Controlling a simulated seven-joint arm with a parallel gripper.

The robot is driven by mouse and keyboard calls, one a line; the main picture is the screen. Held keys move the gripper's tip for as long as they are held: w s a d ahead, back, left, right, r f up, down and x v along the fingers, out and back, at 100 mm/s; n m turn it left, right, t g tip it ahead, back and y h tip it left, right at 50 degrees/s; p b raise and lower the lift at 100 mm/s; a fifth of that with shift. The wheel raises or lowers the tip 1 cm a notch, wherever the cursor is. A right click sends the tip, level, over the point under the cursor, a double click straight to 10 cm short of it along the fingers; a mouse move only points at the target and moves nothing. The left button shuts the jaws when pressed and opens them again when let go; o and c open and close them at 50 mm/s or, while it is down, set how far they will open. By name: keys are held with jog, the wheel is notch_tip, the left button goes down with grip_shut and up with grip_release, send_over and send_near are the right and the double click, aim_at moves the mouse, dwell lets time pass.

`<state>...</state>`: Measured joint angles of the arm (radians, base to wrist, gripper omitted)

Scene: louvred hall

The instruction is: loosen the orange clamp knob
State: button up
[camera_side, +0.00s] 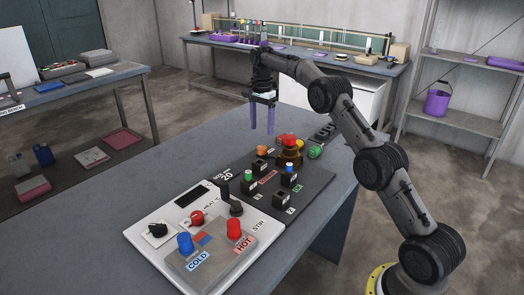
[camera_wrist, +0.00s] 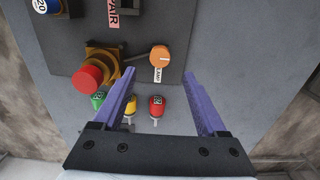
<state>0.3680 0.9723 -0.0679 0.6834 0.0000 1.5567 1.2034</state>
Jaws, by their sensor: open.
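The orange clamp knob (camera_wrist: 160,55) is round with a pale line across its face. It sits on a dark panel (camera_wrist: 67,63) beside a label that appears to read CLAMP. In the side view the knob (camera_side: 262,150) is at the panel's far edge. My gripper (camera_side: 261,132) has two purple fingers pointing down above the knob, apart from it. In the wrist view the open gripper (camera_wrist: 160,72) has a finger on either side of the knob's column, with the knob just beyond the fingertips.
A red mushroom button on a brass body (camera_wrist: 91,75) stands close left of the knob in the wrist view. Green (camera_wrist: 98,99), yellow (camera_wrist: 130,110) and red (camera_wrist: 156,107) pieces lie near the fingers. A white control unit (camera_side: 150,255) is at the front. The table's left side is clear.

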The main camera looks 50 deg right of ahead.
aim_at(262, 147)
jog(key=shift+f, duration=3.9)
jog(key=shift+f, duration=0.15)
jog(key=shift+f, duration=0.75)
grip_shut()
